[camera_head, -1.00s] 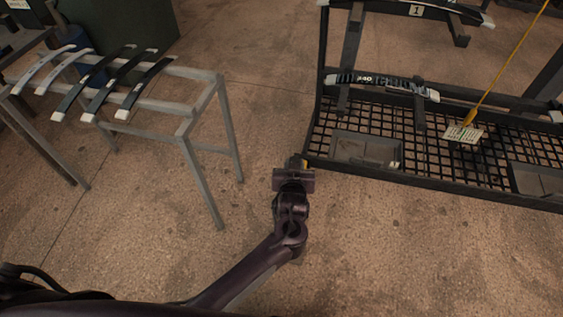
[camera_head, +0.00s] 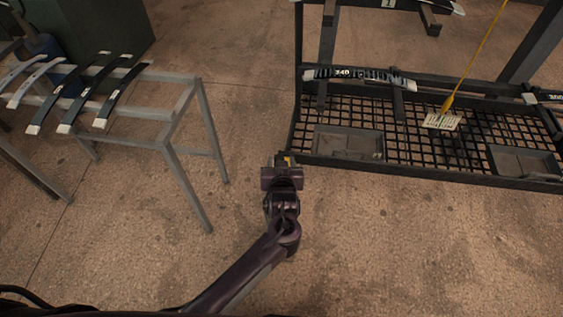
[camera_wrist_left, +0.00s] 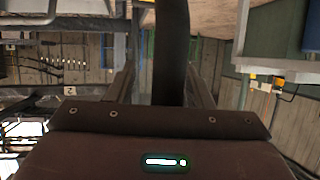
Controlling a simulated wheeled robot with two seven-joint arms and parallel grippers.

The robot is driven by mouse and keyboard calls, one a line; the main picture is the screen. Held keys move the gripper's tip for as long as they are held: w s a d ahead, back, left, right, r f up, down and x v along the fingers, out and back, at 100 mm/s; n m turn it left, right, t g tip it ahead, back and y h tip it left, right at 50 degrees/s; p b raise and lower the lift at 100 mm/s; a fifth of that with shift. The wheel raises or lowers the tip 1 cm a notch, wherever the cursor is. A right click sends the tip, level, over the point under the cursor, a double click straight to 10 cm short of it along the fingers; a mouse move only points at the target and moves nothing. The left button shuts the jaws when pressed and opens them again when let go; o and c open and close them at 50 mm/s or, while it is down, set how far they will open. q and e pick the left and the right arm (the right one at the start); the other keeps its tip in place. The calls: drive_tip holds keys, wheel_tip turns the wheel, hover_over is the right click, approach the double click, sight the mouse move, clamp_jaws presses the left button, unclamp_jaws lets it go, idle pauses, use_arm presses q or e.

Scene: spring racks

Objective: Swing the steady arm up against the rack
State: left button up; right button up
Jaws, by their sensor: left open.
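The black rack (camera_head: 298,95) with a mesh floor stands at the upper right of the head view. I cannot tell for certain which part is the steady arm. My left gripper (camera_head: 283,158) is open and low, just outside the rack's near left corner. In the left wrist view my open jaws (camera_wrist_left: 163,80) appear on both sides of a dark upright bar (camera_wrist_left: 171,45). I cannot tell whether they touch it or what it belongs to. My right gripper is out of view.
A grey metal stand (camera_head: 188,150) with several curved strips stands at left. A strip marked 340 (camera_head: 360,78) lies across the rack. A yellow cord or rod (camera_head: 470,65) ends near a white tag (camera_head: 443,121). Bare floor is open in front.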

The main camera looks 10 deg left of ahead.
use_arm(q)
drive_tip(key=v, duration=0.7)
drive_tip(key=shift+s+r, duration=0.2)
drive_tip(key=shift+s, duration=0.15)
drive_tip(key=shift+d, duration=0.1)
drive_tip(key=s+a+f+m+g, duration=0.1)
drive_tip(key=s+a+f+g, duration=0.3)
drive_tip(key=f, duration=0.6)
drive_tip(key=s+a+f+m, duration=0.2)
drive_tip(key=s+f, duration=0.3)
drive_tip(key=f, duration=0.4)
drive_tip(key=s+a+f+m+g, duration=0.1)
drive_tip(key=s+a+f+g, duration=0.3)
drive_tip(key=f, duration=0.6)
drive_tip(key=s+a+f+g, duration=0.1)
drive_tip(key=s+a+f, duration=0.2)
drive_tip(key=s, duration=0.6)
drive_tip(key=s+a+f+g+h, duration=0.1)
drive_tip(key=s+a+f+g, duration=0.1)
drive_tip(key=s+f, duration=0.3)
drive_tip(key=s+a+f+g, duration=0.1)
drive_tip(key=s+a+f, duration=0.2)
drive_tip(key=s, duration=1)
wheel_tip(320, 180, down, 2)
drive_tip(key=shift+s+a+f+h, duration=0.1)
drive_tip(key=shift+s+a+h, duration=0.2)
drive_tip(key=shift+a, duration=0.1)
drive_tip(key=shift+w+d, duration=0.1)
drive_tip(key=shift+w, duration=0.1)
